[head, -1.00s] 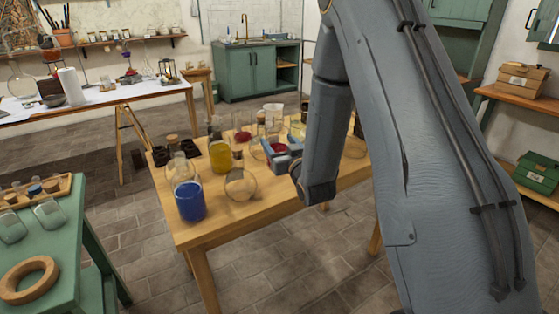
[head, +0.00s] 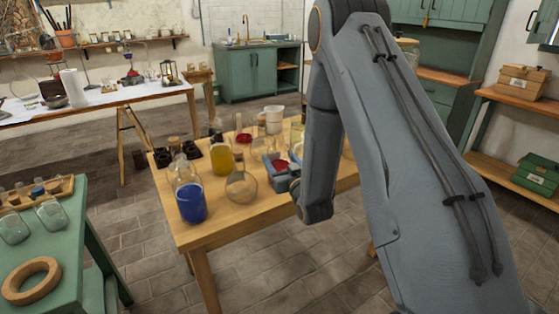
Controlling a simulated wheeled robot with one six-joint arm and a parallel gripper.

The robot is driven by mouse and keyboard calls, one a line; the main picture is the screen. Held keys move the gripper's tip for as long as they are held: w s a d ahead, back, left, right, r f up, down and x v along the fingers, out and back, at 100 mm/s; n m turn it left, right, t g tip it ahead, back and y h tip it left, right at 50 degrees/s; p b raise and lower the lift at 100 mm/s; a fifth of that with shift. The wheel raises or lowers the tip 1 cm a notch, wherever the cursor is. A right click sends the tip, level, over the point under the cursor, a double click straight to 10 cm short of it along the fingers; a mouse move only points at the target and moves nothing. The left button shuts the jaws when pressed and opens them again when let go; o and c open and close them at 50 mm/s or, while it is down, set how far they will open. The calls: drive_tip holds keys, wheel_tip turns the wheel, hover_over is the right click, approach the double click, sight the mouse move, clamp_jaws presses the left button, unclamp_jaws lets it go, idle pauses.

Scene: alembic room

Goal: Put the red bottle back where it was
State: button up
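My gripper (head: 281,171) is low over the wooden table, right of the middle of its glassware. Its blue-grey fingers are around a red-filled bottle (head: 280,163) and look shut on it. Only part of the red shows between the fingers; the bottle's base is hidden, so I cannot tell whether it touches the table. A second glass vessel with red liquid (head: 244,138) stands farther back on the table, to the left of my gripper.
On the wooden table (head: 222,224) stand a blue-filled bottle (head: 192,203), a yellow-filled bottle (head: 221,158), an empty round flask (head: 241,188), a whitish beaker (head: 274,118) and several dark pots (head: 191,150). The table's front strip is clear. A green table (head: 73,235) is at the left.

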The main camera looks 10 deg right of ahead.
drive_tip(key=o, duration=1.4)
drive_tip(key=shift+f, duration=0.1)
drive_tip(key=shift+r, duration=0.2)
drive_tip(key=s+d+f+g+h+b, duration=0.1)
drive_tip(key=s+f+g, duration=0.1)
drive_tip(key=s+g, duration=0.45)
drive_tip(key=s+d+f+g+h+b, duration=0.1)
drive_tip(key=s+f+g+b, duration=0.15)
drive_tip(key=s, duration=0.75)
drive_tip(key=s+r+g, duration=0.1)
drive_tip(key=s+g, duration=0.2)
drive_tip(key=s, duration=0.3)
drive_tip(key=s+a+r+m+g, duration=0.1)
drive_tip(key=s+r+g, duration=0.1)
drive_tip(key=s, duration=0.4)
drive_tip(key=s+a+r+g+p, duration=0.1)
drive_tip(key=s+g, duration=0.2)
drive_tip(key=s, duration=0.4)
drive_tip(key=shift+s+a+r+g, duration=0.1)
drive_tip(key=shift+a+r+g, duration=0.1)
drive_tip(key=shift+g, duration=0.1)
